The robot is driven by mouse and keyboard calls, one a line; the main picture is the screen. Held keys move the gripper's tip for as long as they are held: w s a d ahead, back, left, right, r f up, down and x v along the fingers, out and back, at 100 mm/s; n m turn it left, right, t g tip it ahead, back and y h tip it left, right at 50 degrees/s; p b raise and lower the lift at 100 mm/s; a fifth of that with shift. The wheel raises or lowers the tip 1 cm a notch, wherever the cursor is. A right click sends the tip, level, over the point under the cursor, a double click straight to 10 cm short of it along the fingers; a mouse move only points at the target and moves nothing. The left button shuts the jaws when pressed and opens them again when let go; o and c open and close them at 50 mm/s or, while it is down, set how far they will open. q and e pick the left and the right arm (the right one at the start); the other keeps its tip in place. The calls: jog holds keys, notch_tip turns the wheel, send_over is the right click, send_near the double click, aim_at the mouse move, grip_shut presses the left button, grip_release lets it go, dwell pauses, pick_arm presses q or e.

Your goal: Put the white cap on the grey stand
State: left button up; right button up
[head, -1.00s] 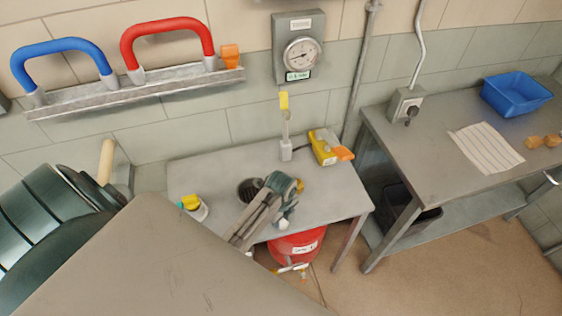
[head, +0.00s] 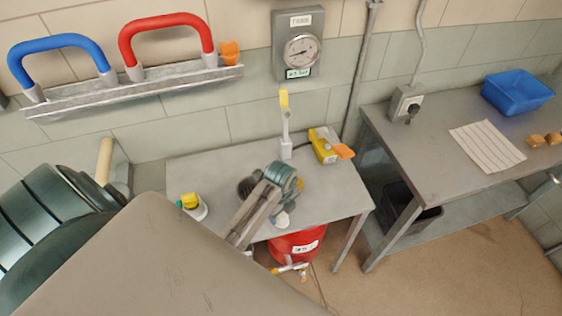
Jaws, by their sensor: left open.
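A small white piece (head: 282,220), probably the white cap, shows near the front edge of the grey table (head: 330,200), partly hidden by my gripper. My left gripper (head: 284,208) is open, pointing down over the table right at the white piece. My wrist hides most of the fingers, so I cannot tell if they touch it. A dark round thing (head: 244,187) sits just left of my wrist, partly covered. I cannot clearly pick out the grey stand; it may be behind my arm. My right gripper is not in view.
A light grey post with a yellow tip (head: 285,125) stands at the table's back, beside a yellow-and-orange device (head: 324,146). A white holder with a yellow top (head: 194,206) is at left. A red container (head: 297,243) is below. A blue bin (head: 516,92) sits on the right bench.

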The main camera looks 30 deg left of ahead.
pick_arm(q)
notch_tip(320, 180, up, 9)
jog(key=shift+f+b, duration=0.2)
jog(key=shift+b, duration=0.4)
dwell(0.6)
